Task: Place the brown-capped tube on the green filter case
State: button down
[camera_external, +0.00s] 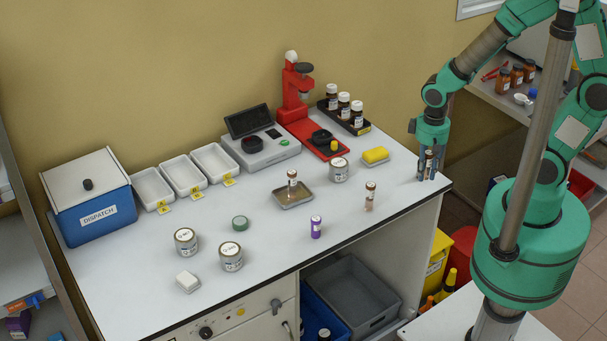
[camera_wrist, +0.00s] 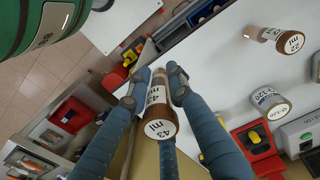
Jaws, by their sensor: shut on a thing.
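My gripper (camera_external: 428,174) is at the right end of the bench, fingers pointing down. It is shut on a brown-capped tube (camera_external: 429,158). In the wrist view the tube (camera_wrist: 160,125) lies between my blue fingers (camera_wrist: 158,86), its brown cap labelled 43 ml. I cannot tell whether it touches the bench. A round, flat green case (camera_external: 240,223) lies on the bench, left of centre, far from my gripper, with nothing on it.
A purple-capped tube (camera_external: 316,227) stands near the front edge. White-lidded tins (camera_external: 186,241) (camera_external: 339,170) and a white block (camera_external: 188,281) stand around. A yellow sponge (camera_external: 375,155), red press (camera_external: 318,138), scale (camera_external: 262,153), bottle rack (camera_external: 352,124), trays and dispatch box (camera_external: 92,203) line the back.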

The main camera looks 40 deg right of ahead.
aim_at(428, 153)
notch_tip(428, 153, up, 4)
jog(key=shift+f, duration=0.1)
jog(key=shift+a, duration=0.15)
jog(key=w+a+r+n+p, duration=0.2)
jog(key=w+a+p, duration=0.3)
jog(key=a, duration=0.7)
jog(key=w+a+r+n+p, duration=0.25)
jog(key=w+a, duration=0.45)
jog(key=a, duration=0.4)
jog(key=a+f+n+p, duration=0.1)
jog(key=a+f+p, duration=0.15)
jog(key=a, duration=0.55)
jog(key=a+f+p, duration=0.2)
jog(key=a+p, duration=0.1)
jog(key=a, duration=0.6)
jog(key=shift+w+f, duration=0.2)
jog(key=shift+f, duration=2.35)
